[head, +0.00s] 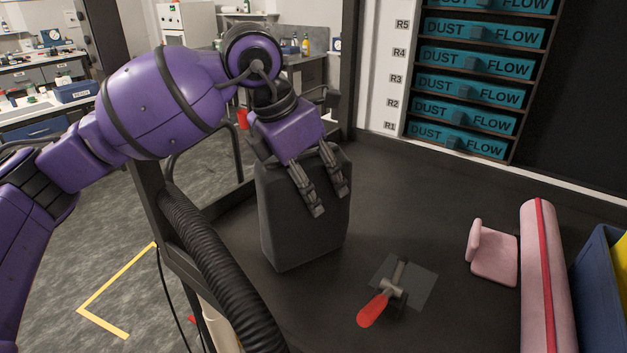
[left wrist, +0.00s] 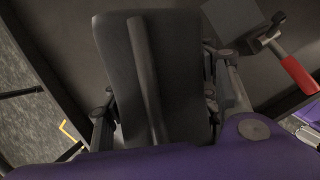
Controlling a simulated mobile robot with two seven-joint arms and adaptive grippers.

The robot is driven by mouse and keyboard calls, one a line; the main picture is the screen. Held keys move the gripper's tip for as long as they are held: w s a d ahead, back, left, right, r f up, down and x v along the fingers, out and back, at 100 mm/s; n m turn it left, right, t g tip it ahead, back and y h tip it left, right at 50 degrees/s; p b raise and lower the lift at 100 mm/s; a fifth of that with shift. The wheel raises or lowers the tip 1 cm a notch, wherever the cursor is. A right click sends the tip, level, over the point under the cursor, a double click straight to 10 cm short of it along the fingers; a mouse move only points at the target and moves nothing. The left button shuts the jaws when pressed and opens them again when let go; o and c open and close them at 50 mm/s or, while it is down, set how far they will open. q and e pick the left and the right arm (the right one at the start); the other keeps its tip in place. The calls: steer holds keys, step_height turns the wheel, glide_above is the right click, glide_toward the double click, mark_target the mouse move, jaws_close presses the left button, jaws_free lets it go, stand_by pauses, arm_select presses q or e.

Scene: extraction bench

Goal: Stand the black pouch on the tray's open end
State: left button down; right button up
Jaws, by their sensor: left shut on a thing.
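The black pouch (head: 300,238) is a tall dark block with rounded edges, upright with a slight tilt, over the left part of the dark bench. My left gripper (head: 331,202) reaches it from above and is shut on it, with the fingers along its upper part. In the left wrist view the pouch (left wrist: 185,80) fills the middle between the fingers, and a dark ridge runs down its face. I cannot tell whether its base touches the bench. I cannot make out a tray for certain. My right gripper is out of view.
A red-handled toggle clamp (head: 380,299) sits on a grey plate just right of the pouch. A pink L-shaped piece (head: 493,262), a pink roll with a red stripe (head: 541,285) and a blue bin (head: 598,290) stand at right. A ribbed black hose (head: 222,268) runs at left. Teal filter drawers (head: 470,65) line the back.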

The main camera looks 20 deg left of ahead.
arm_select(q)
steer(key=c, duration=0.7)
jaws_free()
steer(key=shift+f, duration=0.1)
steer(key=shift+s+r, duration=0.1)
steer(key=shift+r, duration=0.55)
steer(key=v, duration=1.1)
steer(key=shift+s+a, duration=0.1)
